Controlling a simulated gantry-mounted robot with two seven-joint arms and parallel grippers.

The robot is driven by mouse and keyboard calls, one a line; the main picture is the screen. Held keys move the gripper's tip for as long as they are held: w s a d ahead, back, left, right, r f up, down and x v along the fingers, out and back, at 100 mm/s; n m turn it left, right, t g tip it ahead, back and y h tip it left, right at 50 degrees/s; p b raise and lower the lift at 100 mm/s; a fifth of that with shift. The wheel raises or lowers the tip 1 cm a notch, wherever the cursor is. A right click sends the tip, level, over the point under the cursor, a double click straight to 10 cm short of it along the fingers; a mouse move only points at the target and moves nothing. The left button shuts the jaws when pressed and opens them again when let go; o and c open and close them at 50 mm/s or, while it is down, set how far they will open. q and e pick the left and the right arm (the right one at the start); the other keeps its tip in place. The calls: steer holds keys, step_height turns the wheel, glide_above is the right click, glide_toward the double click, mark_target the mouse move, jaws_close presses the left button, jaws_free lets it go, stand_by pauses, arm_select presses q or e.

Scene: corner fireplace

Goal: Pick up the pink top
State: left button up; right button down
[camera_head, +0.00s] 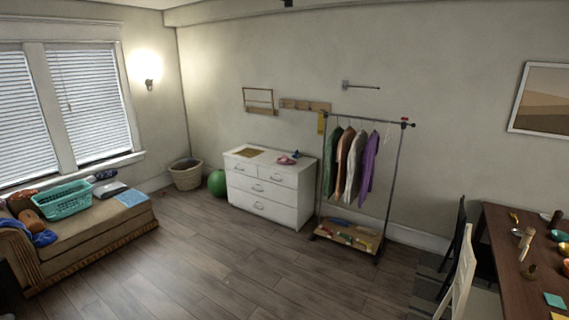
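Neither of my grippers is in view. A small pink item (286,160), too small to tell whether it is a top, lies on the white dresser (262,208) against the back wall. Several garments hang on the clothes rack (395,180) to the dresser's right: a green one (331,160), a brownish-peach one (343,152), a pale one (355,165) and a purple one (369,160). They partly overlap. I cannot make out a clearly pink top among them.
A sofa (90,232) with a teal basket (64,200) stands at left. A wooden table (515,270) and chairs (461,275) stand at right. The middle floor is clear.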

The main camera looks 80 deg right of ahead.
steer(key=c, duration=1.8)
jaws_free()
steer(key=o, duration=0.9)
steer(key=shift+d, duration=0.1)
